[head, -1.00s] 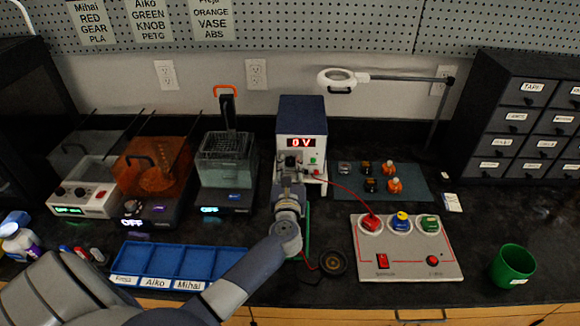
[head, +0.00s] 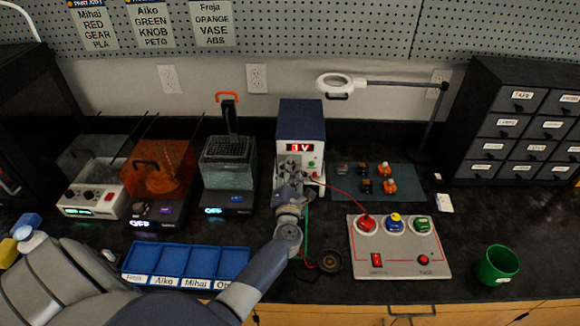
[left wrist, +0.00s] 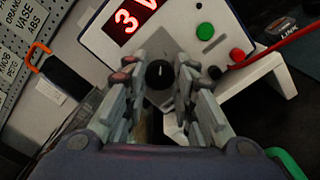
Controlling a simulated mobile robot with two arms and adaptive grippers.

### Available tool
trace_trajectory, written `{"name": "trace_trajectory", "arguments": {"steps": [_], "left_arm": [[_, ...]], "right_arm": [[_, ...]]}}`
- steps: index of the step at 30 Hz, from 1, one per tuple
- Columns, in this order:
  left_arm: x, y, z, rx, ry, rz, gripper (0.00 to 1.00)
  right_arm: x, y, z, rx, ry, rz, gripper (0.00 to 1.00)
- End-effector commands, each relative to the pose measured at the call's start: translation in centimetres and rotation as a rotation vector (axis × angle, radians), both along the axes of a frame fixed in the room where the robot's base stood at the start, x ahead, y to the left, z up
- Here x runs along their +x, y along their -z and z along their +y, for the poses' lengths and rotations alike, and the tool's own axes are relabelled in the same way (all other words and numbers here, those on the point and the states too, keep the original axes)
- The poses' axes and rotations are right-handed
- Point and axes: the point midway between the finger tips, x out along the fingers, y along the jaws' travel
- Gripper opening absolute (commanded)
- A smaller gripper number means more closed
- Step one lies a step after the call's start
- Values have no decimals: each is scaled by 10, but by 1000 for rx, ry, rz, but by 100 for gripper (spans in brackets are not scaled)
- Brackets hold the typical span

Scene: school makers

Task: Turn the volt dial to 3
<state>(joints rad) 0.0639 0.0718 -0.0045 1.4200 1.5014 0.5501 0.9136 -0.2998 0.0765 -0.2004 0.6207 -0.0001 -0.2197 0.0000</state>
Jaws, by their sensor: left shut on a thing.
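The power supply (head: 301,119) is a box with a dark blue top and a white front, standing at the back middle of the bench. Its red display (head: 300,148) is small in the head view; in the left wrist view the display (left wrist: 130,20) reads 3 V. The volt dial (left wrist: 159,75) is a round black knob with a white pointer mark. My left gripper (left wrist: 158,85) is shut on the dial, one finger on each side of it. In the head view my left gripper (head: 289,180) covers the dial. My right gripper is not in view.
A green button (left wrist: 205,31) and a red terminal (left wrist: 238,54) sit beside the dial. A red lead runs to the grey switch panel (head: 398,262) at right. A blue tray (head: 186,248) lies left of my arm, and a green cup (head: 497,265) stands at far right.

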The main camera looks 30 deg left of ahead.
Motion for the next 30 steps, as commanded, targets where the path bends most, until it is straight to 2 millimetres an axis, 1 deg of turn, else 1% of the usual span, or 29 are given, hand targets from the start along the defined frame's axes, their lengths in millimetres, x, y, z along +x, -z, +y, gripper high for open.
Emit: {"name": "trace_trajectory", "arguments": {"steps": [1,3,12,29,30], "left_arm": [[0,-1,0,26,-1,19,1],[0,-1,0,63,1,41,1],[1,0,-1,167,1,103,1],[0,1,-1,192,2,118,1],[0,1,-1,191,2,117,30]], "right_arm": [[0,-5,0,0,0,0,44],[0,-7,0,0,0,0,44],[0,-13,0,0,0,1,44],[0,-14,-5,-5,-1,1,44],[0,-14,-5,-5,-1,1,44]]}}
